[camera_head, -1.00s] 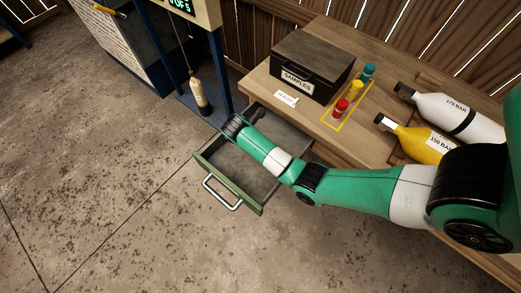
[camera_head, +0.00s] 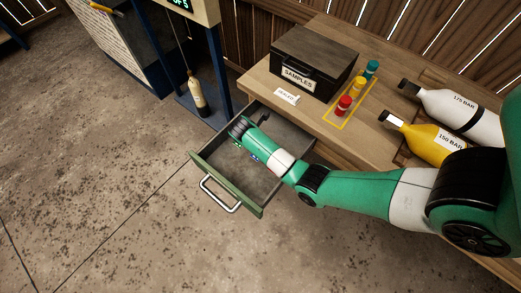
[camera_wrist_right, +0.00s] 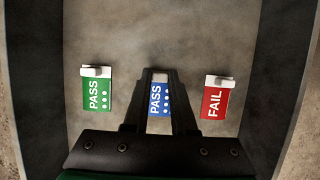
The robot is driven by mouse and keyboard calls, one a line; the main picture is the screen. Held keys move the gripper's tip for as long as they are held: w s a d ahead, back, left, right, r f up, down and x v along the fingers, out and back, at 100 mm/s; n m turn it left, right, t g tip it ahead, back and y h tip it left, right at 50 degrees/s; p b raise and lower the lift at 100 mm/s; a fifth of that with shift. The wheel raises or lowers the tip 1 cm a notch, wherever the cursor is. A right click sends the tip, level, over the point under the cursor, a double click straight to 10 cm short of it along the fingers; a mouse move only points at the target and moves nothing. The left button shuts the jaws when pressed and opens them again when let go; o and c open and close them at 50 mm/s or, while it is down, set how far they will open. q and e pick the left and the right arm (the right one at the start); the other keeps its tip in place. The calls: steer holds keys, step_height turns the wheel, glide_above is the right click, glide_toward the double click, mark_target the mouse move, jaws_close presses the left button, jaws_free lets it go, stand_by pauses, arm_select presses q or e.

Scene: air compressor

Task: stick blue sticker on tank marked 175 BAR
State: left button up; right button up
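The blue PASS sticker (camera_wrist_right: 158,100) lies in the open drawer (camera_head: 215,176), between a green PASS sticker (camera_wrist_right: 97,92) and a red FAIL sticker (camera_wrist_right: 216,98). My right gripper (camera_head: 238,127) reaches down into the drawer. In the right wrist view its fingers (camera_wrist_right: 160,74) have a narrow gap, with the blue sticker and its white tab showing between them. The fingers hide the tab's sides; contact is unclear. The white tank marked 175 BAR (camera_head: 455,109) lies on the bench beside the yellow tank marked 150 BAR (camera_head: 424,141). My left gripper is out of view.
The bench (camera_head: 330,135) holds a black SAMPLES box (camera_head: 310,62), a small white label card (camera_head: 286,96), and red, yellow and teal bottles (camera_head: 357,88) in a yellow outline. Drawer walls surround my gripper.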

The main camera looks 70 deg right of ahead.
jaws_close()
steer(key=shift+r, duration=0.1)
steer(key=shift+r, duration=0.2)
steer(key=r+p, duration=0.1)
steer(key=r, duration=0.1)
steer(key=r+p, duration=0.2)
steer(key=shift+a, duration=0.2)
steer(key=s+a+r+p, duration=0.3)
steer(key=a+r+p, duration=0.5)
steer(key=a, duration=0.5)
steer(key=shift+a+r+p, duration=0.15)
steer(key=shift+r+p, duration=0.05)
steer(key=shift+p, duration=0.5)
